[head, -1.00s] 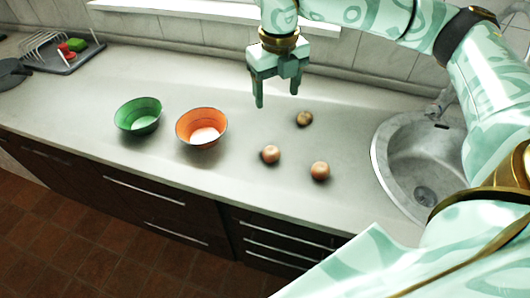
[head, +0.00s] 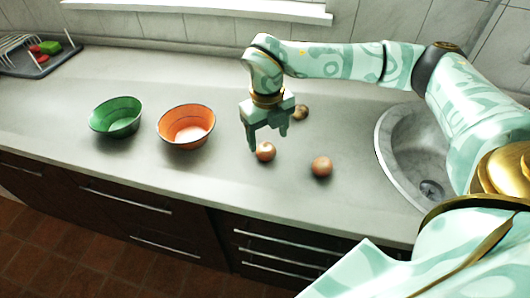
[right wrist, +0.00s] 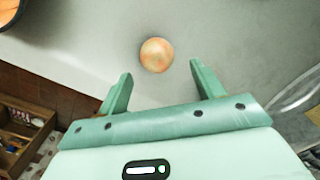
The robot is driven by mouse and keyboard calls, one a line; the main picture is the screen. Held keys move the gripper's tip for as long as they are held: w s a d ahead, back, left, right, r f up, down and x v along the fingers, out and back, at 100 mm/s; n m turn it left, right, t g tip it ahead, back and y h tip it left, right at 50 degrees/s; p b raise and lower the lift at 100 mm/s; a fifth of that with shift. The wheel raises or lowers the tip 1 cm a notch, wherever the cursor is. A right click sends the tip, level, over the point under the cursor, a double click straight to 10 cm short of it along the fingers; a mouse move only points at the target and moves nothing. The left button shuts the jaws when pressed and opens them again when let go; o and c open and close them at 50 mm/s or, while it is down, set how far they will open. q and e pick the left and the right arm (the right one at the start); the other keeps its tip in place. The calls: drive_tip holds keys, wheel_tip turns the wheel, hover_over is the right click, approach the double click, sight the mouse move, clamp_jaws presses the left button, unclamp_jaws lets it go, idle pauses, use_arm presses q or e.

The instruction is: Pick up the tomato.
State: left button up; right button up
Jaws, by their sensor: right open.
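Three small round orange-brown things lie on the counter in the head view; I cannot tell for sure which is the tomato. One round thing (head: 265,152) is just below my right gripper (head: 268,140). Another round thing (head: 321,166) lies to its right, and a darker round thing (head: 299,112) lies behind the gripper. My right gripper is open and empty above the counter. In the right wrist view one round thing (right wrist: 157,55) shows just beyond the gap between the open fingers (right wrist: 160,72), apart from them. My left gripper is not in view.
A green bowl (head: 116,117) and an orange bowl (head: 186,126) stand left of the gripper. A sink (head: 395,165) is at the right. A rack (head: 25,62) with red and green things is at the far left. The front counter is clear.

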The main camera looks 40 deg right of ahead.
sight(266, 147)
drive_tip(key=f, duration=0.1)
drive_tip(key=f+b, duration=0.1)
drive_tip(key=f, duration=0.1)
drive_tip(key=f+b, duration=0.1)
drive_tip(key=f, duration=0.1)
drive_tip(key=shift+w+f, duration=0.25)
drive_tip(key=shift+w, duration=0.05)
drive_tip(key=shift+r, duration=0.15)
drive_tip(key=c, duration=1.1)
drive_tip(key=shift+r, duration=0.1)
